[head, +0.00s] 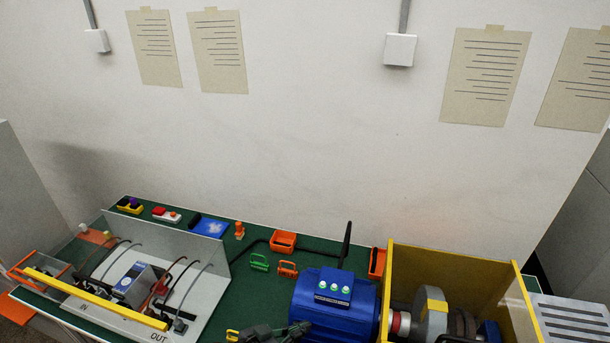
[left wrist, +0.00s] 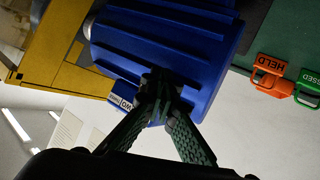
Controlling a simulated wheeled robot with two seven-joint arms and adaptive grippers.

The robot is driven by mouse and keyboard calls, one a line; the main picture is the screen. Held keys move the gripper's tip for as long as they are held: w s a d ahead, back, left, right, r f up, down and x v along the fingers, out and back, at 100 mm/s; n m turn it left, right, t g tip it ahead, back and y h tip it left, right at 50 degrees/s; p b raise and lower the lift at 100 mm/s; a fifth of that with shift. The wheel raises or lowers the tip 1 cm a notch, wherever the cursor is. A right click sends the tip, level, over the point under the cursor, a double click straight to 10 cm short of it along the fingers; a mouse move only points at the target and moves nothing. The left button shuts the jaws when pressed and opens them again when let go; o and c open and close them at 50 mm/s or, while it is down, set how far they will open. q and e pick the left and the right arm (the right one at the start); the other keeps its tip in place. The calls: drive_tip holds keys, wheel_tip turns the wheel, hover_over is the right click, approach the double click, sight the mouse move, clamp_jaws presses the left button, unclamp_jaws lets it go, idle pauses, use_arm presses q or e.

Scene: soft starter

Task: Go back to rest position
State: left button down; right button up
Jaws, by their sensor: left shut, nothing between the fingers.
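My left gripper (head: 268,334) is at the bottom edge of the head view, just left of the blue motor (head: 338,303). In the left wrist view its two green ridged fingers meet at the tips (left wrist: 159,92), shut with nothing between them. The ribbed blue motor (left wrist: 165,45) fills the space behind the fingertips there; I cannot tell whether they touch it. My right gripper does not show in either view.
A yellow guard (head: 455,265) surrounds the coupling and wheel right of the motor. A white panel with a clear screen (head: 165,240) and yellow bar (head: 95,298) stands at left. Orange (head: 287,269) and green tags (head: 259,262) lie on the green board (head: 240,290).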

use_arm(q)
drive_tip(key=s+a+f+n+y, duration=0.1)
drive_tip(key=s+a+f+y, duration=0.1)
drive_tip(key=a+f, duration=0.2)
drive_tip(key=s+a+f+n+y, duration=0.2)
drive_tip(key=a+f, duration=0.3)
drive_tip(key=a, duration=0.4)
drive_tip(key=s+a+f+n+y, duration=0.1)
drive_tip(key=s+a+f+y, duration=0.1)
drive_tip(key=a+f, duration=0.3)
drive_tip(key=shift+s+a+f+g, duration=0.25)
drive_tip(key=shift+s+a+g, duration=0.15)
drive_tip(key=shift+s+a, duration=0.25)
drive_tip(key=s+a+f+n+g+y, duration=0.2)
drive_tip(key=s+a+f, duration=0.2)
drive_tip(key=s+a, duration=0.3)
drive_tip(key=s+a+f+n+g+y, duration=0.1)
drive_tip(key=s+a+f+y, duration=0.2)
drive_tip(key=s+a, duration=0.5)
wheel_tip(320, 180, down, 31)
drive_tip(key=s+d+g+b, duration=0.1)
drive_tip(key=s+g, duration=0.1)
drive_tip(key=s+f+m+g, duration=0.1)
drive_tip(key=s+f, duration=1.7)
drive_tip(key=s, duration=0.1)
drive_tip(key=shift+s+f+h+b, duration=0.2)
drive_tip(key=shift+h+b, duration=0.2)
drive_tip(key=shift+b, duration=0.05)
